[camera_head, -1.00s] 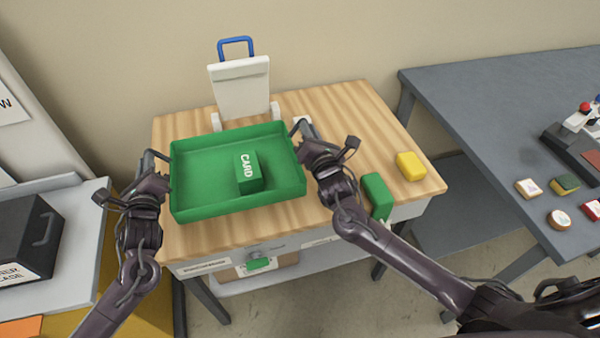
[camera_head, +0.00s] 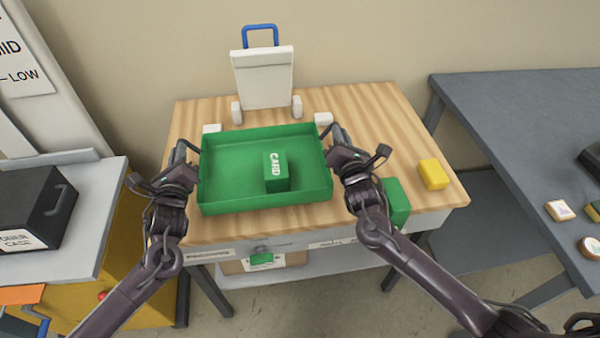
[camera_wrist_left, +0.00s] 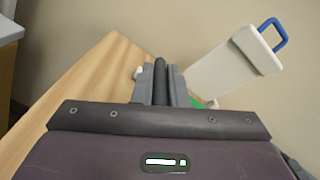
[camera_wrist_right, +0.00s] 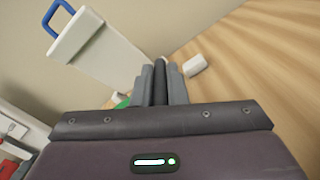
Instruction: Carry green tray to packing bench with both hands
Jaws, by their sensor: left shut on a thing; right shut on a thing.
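The green tray (camera_head: 225,207) is over the wooden-topped bench (camera_head: 420,205) in the head view. It looks level. A green block marked CARD (camera_head: 276,172) lies inside it. My left gripper (camera_head: 190,152) is shut on the tray's left side, and my right gripper (camera_head: 335,140) is shut on its right side. In the wrist views only a small green bit of the tray shows past the left fingers (camera_wrist_left: 161,85) and the right fingers (camera_wrist_right: 160,85). I cannot tell whether the tray's underside touches the bench top.
A white stand with a blue handle (camera_head: 262,80) is at the bench's back. A yellow block (camera_head: 433,174) and a green block (camera_head: 397,200) are on the right. A black case (camera_head: 38,215) stands on the left counter. A grey table (camera_head: 530,130) is to the right.

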